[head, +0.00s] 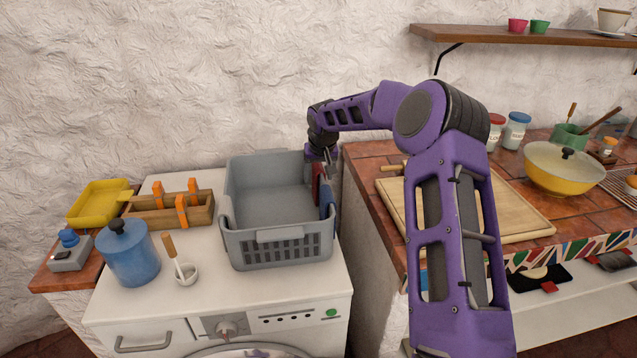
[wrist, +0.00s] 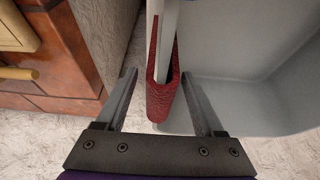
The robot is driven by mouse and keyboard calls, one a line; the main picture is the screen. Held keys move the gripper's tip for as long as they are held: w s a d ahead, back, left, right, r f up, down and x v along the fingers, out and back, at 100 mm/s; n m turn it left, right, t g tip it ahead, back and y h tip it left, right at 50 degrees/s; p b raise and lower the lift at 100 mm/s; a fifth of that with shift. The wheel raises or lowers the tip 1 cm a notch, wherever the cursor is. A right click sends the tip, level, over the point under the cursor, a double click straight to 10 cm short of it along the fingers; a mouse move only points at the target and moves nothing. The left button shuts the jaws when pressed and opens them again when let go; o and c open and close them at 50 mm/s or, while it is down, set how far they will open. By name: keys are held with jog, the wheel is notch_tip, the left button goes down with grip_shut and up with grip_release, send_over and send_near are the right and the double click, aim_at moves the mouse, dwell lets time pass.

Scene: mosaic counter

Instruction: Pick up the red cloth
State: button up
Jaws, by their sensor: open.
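The red cloth (head: 316,183) hangs folded over the right wall of the grey basket (head: 270,236), near its back corner. In the wrist view the red cloth (wrist: 163,98) is draped over the pale rim, one side inside the basket and one outside. My gripper (head: 329,165) is over that wall in the head view. In the wrist view my gripper (wrist: 158,74) is open, one finger on each side of the cloth, with gaps visible. The lower part of the cloth is partly hidden in the head view.
A blue cloth (head: 327,202) hangs on the same basket wall, nearer the front. The basket stands on a white washing machine (head: 318,282). A tiled counter (head: 375,163) with a cutting board (head: 515,222) lies to the right, across a gap. A wooden caddy (head: 150,214) stands left.

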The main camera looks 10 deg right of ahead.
grip_shut()
jog(key=shift+r, duration=0.15)
dwell(0.4)
